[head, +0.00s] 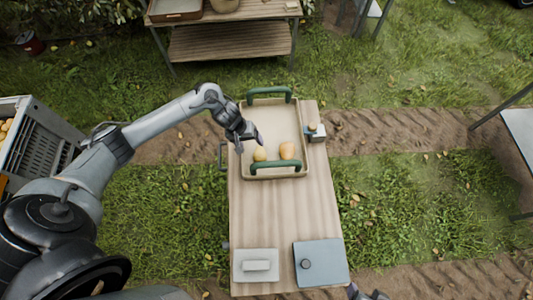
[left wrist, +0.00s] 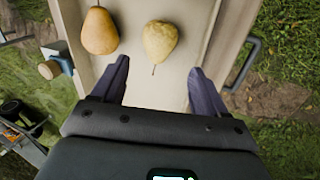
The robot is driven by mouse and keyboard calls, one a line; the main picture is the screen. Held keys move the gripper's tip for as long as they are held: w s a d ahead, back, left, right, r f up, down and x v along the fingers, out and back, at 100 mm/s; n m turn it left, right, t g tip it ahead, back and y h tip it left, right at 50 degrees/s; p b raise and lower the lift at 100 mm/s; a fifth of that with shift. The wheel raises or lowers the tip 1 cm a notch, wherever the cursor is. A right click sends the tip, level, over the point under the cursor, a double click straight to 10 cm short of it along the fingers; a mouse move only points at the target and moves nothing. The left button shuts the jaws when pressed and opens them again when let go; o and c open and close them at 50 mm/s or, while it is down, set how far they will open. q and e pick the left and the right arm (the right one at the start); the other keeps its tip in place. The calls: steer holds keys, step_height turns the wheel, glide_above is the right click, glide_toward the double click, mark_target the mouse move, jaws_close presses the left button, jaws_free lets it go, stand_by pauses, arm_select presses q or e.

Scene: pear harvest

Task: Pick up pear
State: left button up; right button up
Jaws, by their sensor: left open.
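Two pears lie in a beige tray (head: 262,110) with green handles on the wooden table. The yellowish pear (head: 260,154) is at the left, and the larger orange-brown pear (head: 287,150) is beside it, near the front handle. My left gripper (head: 250,139) is open and empty just above the tray, by the yellowish pear. In the left wrist view the yellowish pear (left wrist: 160,41) lies ahead of the gap between the open fingers (left wrist: 160,84), stem toward me. The orange-brown pear (left wrist: 99,31) is left of it. Only a bit of my right gripper (head: 362,293) shows at the bottom edge.
A small box with a round object (head: 316,131) stands right of the tray. A white scale-like device (head: 256,265) and a grey-blue plate (head: 320,263) are at the table's near end. The table's middle (head: 285,210) is clear. A grey crate (head: 40,145) stands left.

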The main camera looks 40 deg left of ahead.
mark_target(258, 151)
arm_select(q)
steer(key=x, duration=0.3)
steer(key=shift+s+f, duration=0.15)
steer(key=shift+f, duration=0.1)
steer(key=shift+d+b+x, duration=0.15)
steer(key=shift+b+x, duration=0.15)
steer(key=shift+x, duration=1.2)
steer(key=shift+d+b+x, duration=0.15)
steer(key=shift+b+x, duration=0.15)
steer(key=shift+x, duration=1.15)
steer(key=shift+r, duration=0.1)
steer(key=c, duration=0.9)
steer(key=shift+r, duration=0.1)
